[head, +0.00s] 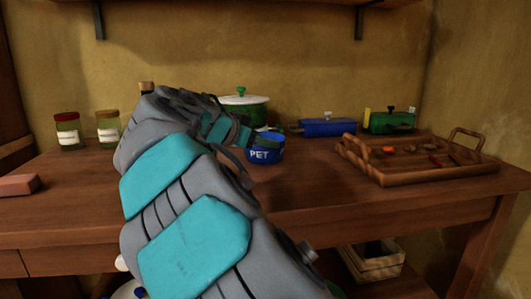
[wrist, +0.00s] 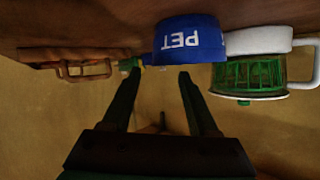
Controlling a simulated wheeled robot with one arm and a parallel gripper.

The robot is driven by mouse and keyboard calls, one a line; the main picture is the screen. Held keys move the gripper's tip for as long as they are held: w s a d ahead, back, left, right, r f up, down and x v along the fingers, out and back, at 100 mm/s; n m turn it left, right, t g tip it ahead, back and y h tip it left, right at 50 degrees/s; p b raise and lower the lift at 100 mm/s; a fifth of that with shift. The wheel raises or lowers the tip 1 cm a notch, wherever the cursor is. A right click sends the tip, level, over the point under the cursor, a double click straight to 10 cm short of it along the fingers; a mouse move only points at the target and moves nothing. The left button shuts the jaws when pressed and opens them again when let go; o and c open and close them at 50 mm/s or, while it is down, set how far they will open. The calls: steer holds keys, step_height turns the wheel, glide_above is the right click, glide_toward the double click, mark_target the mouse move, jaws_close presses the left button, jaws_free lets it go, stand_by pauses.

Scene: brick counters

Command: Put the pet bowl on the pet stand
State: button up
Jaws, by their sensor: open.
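The blue pet bowl (head: 265,154), with white "PET" lettering, stands on the wooden counter in the middle of the head view. It also shows in the upside-down wrist view (wrist: 188,36). My gripper (wrist: 158,78) is open and empty; its two dark fingers point toward the bowl. In the wrist view the right fingertip lies just below the bowl's edge; I cannot tell whether they touch. In the head view my arm hides part of the counter and most of the gripper. I cannot make out a pet stand in either view.
A green pot with a white lid (head: 240,104) stands behind the bowl. A blue dish (head: 327,127) and a green dish (head: 391,121) are at the back right. A wooden tray (head: 420,176) holds small items. Two jars stand left, near a pinkish block (head: 17,185). The front counter is clear.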

mark_target(279, 158)
steer(key=x, duration=0.4)
steer(key=shift+w+p, duration=0.1)
steer(key=shift+p, duration=0.2)
steer(key=p+x, duration=0.1)
steer(key=x, duration=0.4)
steer(key=shift+a+f, duration=0.1)
steer(key=shift+f, duration=0.05)
steer(key=shift+c, duration=0.4)
jaws_close()
